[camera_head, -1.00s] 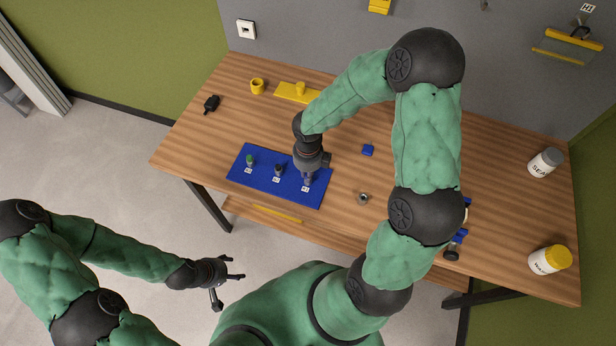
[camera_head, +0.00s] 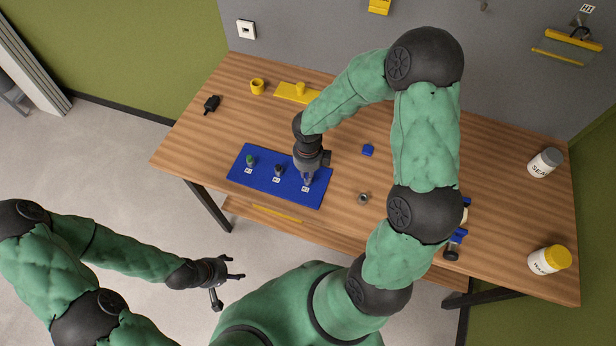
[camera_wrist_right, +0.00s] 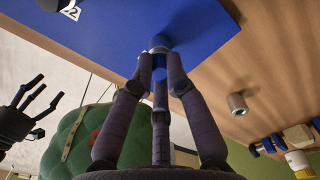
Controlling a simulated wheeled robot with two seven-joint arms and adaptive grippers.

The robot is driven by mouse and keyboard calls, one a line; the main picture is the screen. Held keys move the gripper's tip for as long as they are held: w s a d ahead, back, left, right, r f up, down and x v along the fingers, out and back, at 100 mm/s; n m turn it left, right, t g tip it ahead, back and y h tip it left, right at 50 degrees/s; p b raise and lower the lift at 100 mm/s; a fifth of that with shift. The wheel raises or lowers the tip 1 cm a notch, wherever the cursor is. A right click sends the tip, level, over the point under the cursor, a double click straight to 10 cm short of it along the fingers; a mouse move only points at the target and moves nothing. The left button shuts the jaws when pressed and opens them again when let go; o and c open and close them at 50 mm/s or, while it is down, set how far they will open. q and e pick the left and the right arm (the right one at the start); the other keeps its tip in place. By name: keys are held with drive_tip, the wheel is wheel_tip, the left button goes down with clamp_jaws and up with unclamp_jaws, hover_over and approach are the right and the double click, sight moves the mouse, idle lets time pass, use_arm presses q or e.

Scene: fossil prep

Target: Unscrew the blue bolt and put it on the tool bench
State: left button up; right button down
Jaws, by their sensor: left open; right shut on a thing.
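The blue bolt (camera_wrist_right: 160,66) shows as a small blue piece between my right fingertips in the right wrist view, above a grey round part. In the head view it is hidden by the fingers. My right gripper (camera_head: 307,178) points down and is shut on it at the right end of the blue board (camera_head: 262,181). Whether the bolt is still threaded in, I cannot tell. My left gripper (camera_head: 236,269) is open and empty, off the table's front left. The tool bench is the wooden table (camera_head: 205,140).
A green-topped bolt (camera_head: 250,158) and a dark bolt (camera_head: 278,170) stand on the board. A grey nut (camera_head: 363,198) and a blue block (camera_head: 368,150) lie right of it. Two jars (camera_head: 545,162), (camera_head: 549,260) stand at the right. The bench is bare between the block and board.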

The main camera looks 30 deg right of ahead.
drive_tip(key=shift+r, duration=0.1)
drive_tip(key=shift+r+p, duration=0.5)
drive_tip(key=shift+p, duration=0.35)
drive_tip(key=shift+r+p, duration=2)
drive_tip(key=shift+p, duration=0.5)
drive_tip(key=shift+d, duration=0.1)
